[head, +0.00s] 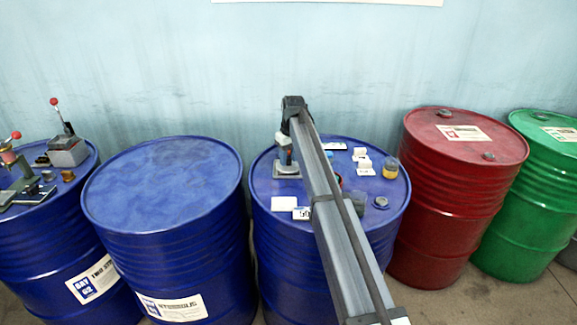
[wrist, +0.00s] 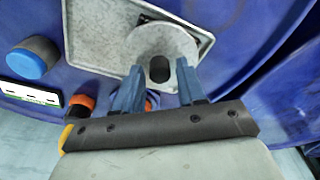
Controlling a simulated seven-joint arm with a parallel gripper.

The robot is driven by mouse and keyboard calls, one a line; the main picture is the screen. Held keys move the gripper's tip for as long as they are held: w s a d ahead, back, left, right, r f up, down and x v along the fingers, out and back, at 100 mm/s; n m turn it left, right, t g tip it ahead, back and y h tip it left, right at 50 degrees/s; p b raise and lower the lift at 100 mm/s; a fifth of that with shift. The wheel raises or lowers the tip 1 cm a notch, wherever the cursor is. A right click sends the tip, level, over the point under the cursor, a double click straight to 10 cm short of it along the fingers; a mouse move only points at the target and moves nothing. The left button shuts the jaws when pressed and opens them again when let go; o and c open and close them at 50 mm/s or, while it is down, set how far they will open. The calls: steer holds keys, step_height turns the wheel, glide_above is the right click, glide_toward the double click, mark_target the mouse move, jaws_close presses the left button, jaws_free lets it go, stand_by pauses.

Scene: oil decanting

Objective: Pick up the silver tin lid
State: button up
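The silver tin lid (wrist: 150,42) is a round, pale grey metal disc with a short dark knob (wrist: 160,70). In the wrist view it lies over a grey metal tray (wrist: 90,42). My gripper (wrist: 160,76) has blue fingers, which are open, one on each side of the knob, with gaps visible. I cannot tell how high the fingertips are above the lid. In the head view my gripper (head: 285,162) points down at the left part of the middle blue drum's top (head: 262,185). The lid cannot be made out there.
A blue-capped round container (wrist: 27,64) and an orange-topped item (wrist: 82,102) are near the tray. My arm hides the drum's middle. The drum at left (head: 160,190) is bare.

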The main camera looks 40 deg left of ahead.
jaws_close()
steer(key=shift+r, duration=0.15)
